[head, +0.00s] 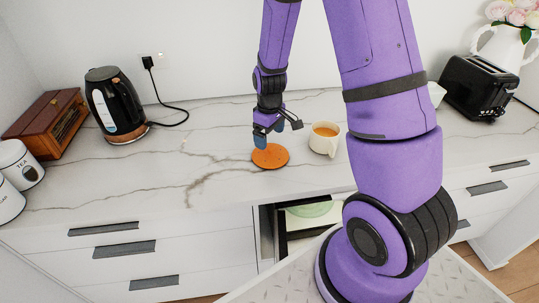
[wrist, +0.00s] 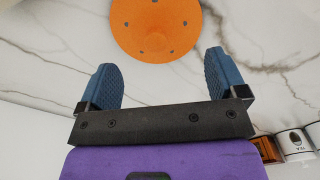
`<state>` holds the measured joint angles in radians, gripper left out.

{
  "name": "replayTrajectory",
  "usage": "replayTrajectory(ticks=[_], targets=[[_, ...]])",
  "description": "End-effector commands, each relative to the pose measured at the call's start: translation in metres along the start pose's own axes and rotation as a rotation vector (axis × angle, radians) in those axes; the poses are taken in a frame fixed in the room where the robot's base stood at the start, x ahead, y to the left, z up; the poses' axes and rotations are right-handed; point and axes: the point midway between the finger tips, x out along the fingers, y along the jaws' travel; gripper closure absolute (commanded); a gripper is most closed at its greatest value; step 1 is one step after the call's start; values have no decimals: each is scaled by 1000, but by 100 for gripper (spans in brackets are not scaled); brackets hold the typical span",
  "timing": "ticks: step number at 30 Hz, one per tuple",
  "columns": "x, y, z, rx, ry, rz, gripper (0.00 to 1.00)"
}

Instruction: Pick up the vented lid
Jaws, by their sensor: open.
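The vented lid (head: 271,156) is a flat orange disc lying on the white marbled counter. In the wrist view the lid (wrist: 155,30) shows several small dark holes, and its far edge is cut off by the top of the picture. My gripper (wrist: 163,78) is open and empty, with its two blue fingers apart. The lid lies beyond the fingertips in that view, not between them. In the head view my gripper (head: 266,135) is right by the lid's far edge, and one blue finger overlaps the lid in the picture. I cannot tell whether it touches.
A cream cup (head: 325,146) with an orange-brown drink stands just right of the lid. A black kettle (head: 116,108), a wooden box (head: 45,124) and white canisters (head: 18,165) stand left; a black toaster (head: 480,87) stands right. An open drawer (head: 268,235) is below the counter.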

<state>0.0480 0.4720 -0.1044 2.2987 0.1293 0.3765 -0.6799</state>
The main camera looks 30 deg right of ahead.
Motion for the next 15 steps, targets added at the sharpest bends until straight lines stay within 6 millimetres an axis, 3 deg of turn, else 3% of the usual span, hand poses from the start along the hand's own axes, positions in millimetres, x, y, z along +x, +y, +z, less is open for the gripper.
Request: replayTrajectory(ticks=[8,15], targets=[[16,1,0,1,-1,-1,9],[46,5,0,2,-3,-2,9]])
